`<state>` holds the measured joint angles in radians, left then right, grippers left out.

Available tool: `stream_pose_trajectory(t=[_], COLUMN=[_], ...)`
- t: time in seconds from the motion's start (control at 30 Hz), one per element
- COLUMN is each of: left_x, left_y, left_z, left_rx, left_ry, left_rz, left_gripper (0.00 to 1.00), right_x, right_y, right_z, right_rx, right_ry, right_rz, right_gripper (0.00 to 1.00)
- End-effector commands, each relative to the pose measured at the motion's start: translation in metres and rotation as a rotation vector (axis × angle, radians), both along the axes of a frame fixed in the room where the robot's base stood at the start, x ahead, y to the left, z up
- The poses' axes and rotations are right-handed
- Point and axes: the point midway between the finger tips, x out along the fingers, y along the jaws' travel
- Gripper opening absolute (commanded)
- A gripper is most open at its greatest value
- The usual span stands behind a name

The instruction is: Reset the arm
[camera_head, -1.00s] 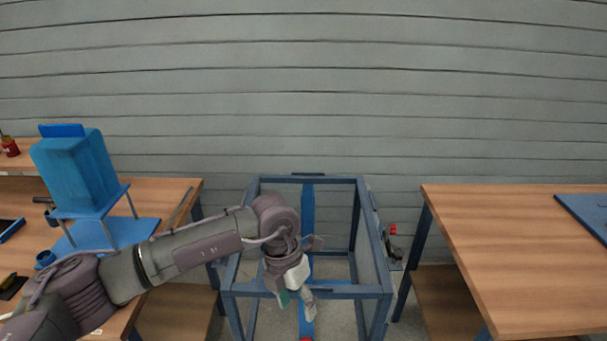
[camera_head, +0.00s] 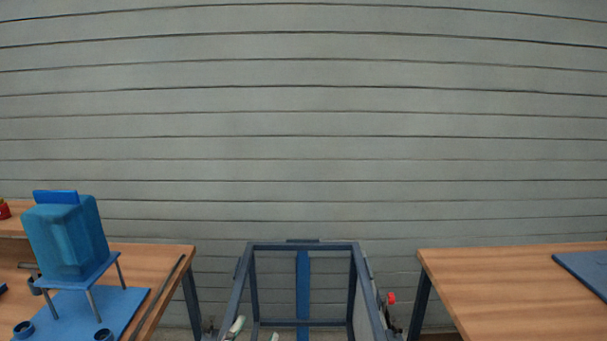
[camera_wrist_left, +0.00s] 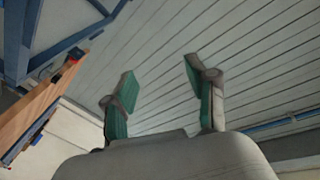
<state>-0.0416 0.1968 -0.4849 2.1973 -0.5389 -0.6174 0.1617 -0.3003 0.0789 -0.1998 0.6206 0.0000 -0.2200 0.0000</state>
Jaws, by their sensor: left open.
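My left gripper (camera_head: 255,333) shows only as fingertips at the bottom edge of the head view, in front of the blue metal frame (camera_head: 302,246). The rest of that arm is out of the picture. In the left wrist view the left gripper (camera_wrist_left: 162,88) has its two green-padded fingers spread wide, with nothing between them and the grey plank wall behind. My right gripper is in neither view.
A wooden table (camera_head: 157,273) at left holds a blue container (camera_head: 68,238) on a blue stand. Another wooden table (camera_head: 510,285) at right bears a blue mat (camera_head: 590,267). A red button (camera_head: 391,298) is beside the frame. The grey wall (camera_head: 300,120) is behind.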

Motion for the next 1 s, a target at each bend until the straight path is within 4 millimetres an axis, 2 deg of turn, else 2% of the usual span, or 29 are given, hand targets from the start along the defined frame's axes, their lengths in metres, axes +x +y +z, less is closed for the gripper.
stream_pose_trajectory(t=[0.03, 0.1, 0.2, 0.3, 0.5, 0.73, 0.77, 0.8, 1.0], left_x=[-0.013, -0.035, -0.075, -0.112, -0.178, -0.248, -0.255, -0.248, -0.236], left_y=[0.022, 0.049, 0.075, 0.091, 0.108, 0.118, 0.118, 0.117, 0.115], left_z=[-0.031, -0.071, -0.119, -0.150, -0.185, -0.205, -0.208, -0.220, -0.273], left_rx=[-0.030, -0.065, -0.096, -0.114, -0.131, -0.138, -0.138, -0.134, -0.129], left_ry=[0.136, 0.325, 0.564, 0.746, 1.015, 1.269, 1.297, 1.293, 1.312], left_rz=[0.063, 0.142, 0.220, 0.265, 0.311, 0.331, 0.332, 0.330, 0.332], left_gripper=[0.57, 0.57, 0.57, 0.57, 0.57, 0.57, 0.57, 0.57, 0.57], right_x=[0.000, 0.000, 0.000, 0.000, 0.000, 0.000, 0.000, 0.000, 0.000], right_y=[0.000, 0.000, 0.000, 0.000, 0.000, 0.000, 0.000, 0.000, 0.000], right_z=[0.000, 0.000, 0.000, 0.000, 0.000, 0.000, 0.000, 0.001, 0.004], right_rx=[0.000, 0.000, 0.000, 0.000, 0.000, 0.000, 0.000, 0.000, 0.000], right_ry=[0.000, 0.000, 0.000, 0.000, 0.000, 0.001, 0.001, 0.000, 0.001], right_rz=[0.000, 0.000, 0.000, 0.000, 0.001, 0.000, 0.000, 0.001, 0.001], right_gripper=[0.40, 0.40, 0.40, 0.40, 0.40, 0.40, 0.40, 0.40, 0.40])
